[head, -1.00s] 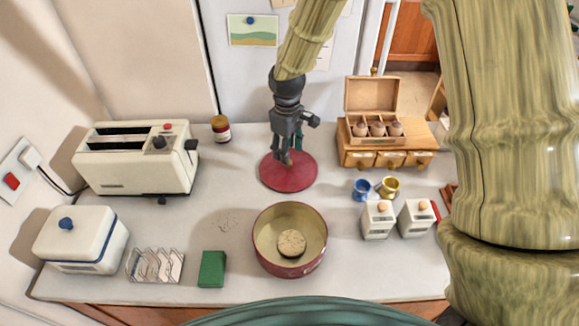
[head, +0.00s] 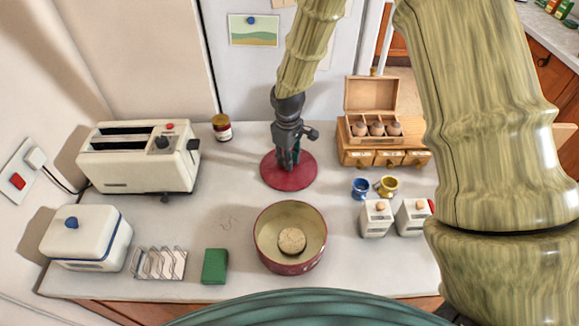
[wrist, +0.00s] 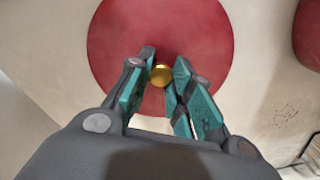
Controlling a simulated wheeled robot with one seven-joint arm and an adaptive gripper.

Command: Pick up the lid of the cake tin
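The lid (head: 270,175) of the cake tin is a flat dark red disc lying on the worktop behind the open tin. In the wrist view the lid (wrist: 205,35) shows a small gold knob (wrist: 161,75) at its middle. My gripper (head: 288,165) points down over the lid. In the wrist view its teal fingers (wrist: 164,62) are open, one on each side of the knob. I cannot tell whether either finger touches the knob. The red cake tin (head: 262,255) stands open in front, with a round cake (head: 291,241) inside.
A toaster (head: 140,175) and a brown jar (head: 222,128) stand to the left. A wooden box of eggs (head: 375,155), two egg cups (head: 373,187) and two white timers (head: 396,219) stand to the right. A green box (head: 215,266) is near the front.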

